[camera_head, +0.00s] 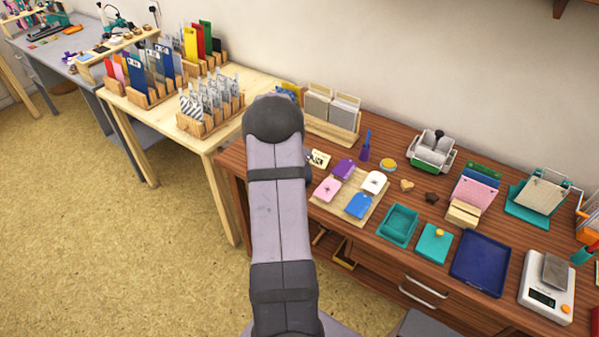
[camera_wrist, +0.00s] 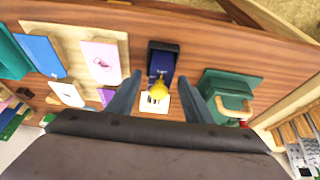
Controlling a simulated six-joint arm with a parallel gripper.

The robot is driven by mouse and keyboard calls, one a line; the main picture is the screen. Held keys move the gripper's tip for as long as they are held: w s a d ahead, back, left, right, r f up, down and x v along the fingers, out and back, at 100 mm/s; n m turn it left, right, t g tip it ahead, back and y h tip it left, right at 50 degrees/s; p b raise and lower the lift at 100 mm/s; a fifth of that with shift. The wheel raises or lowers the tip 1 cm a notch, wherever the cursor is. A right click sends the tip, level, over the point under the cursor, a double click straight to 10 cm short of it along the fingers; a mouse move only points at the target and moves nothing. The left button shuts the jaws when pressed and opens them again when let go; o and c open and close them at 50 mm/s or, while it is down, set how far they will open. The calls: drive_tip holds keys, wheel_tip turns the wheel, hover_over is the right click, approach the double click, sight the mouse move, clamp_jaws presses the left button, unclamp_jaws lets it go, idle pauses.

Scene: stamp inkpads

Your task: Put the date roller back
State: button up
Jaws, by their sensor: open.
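In the wrist view a dark holder (camera_wrist: 162,46) stands on the brown desk, with a dark blue body and a yellow knob (camera_wrist: 159,90) over it. I cannot tell for sure that this is the date roller. My gripper (camera_wrist: 160,76) is open, with one finger on each side of the blue body and yellow knob in the picture. Whether the fingers touch it or are above it is unclear. A white card with black print (camera_wrist: 152,103) lies behind the knob; it also shows in the head view (camera_head: 318,158). In the head view my arm hides the gripper and the holder.
A green tray with a wooden-handled object (camera_wrist: 230,95) is to the right in the wrist view. A wooden board (camera_head: 341,209) with coloured tags is close by. A wooden box of cards (camera_head: 330,130) stands at the back. A teal tray (camera_head: 398,225) and a blue tray (camera_head: 481,262) are farther right.

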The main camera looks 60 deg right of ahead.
drive_tip(key=b+v, duration=0.1)
drive_tip(key=v, duration=0.9)
drive_tip(key=w+a+n+y, duration=0.25)
drive_tip(key=a+n, duration=0.55)
drive_tip(key=a, duration=1.3)
drive_tip(key=s+a+f+n+y, duration=0.1)
drive_tip(key=s+a+n, duration=0.4)
drive_tip(key=a, duration=0.5)
drive_tip(key=s+a+f+n+y, duration=0.1)
drive_tip(key=s+a+n, duration=0.4)
drive_tip(key=a, duration=0.6)
drive_tip(key=shift+s+a+f, duration=0.35)
drive_tip(key=shift+s+f, duration=0.2)
drive_tip(key=shift+f, duration=0.15)
wheel_tip(320, 180, up, 5)
drive_tip(key=p, duration=0.4)
drive_tip(key=shift+f, duration=0.15)
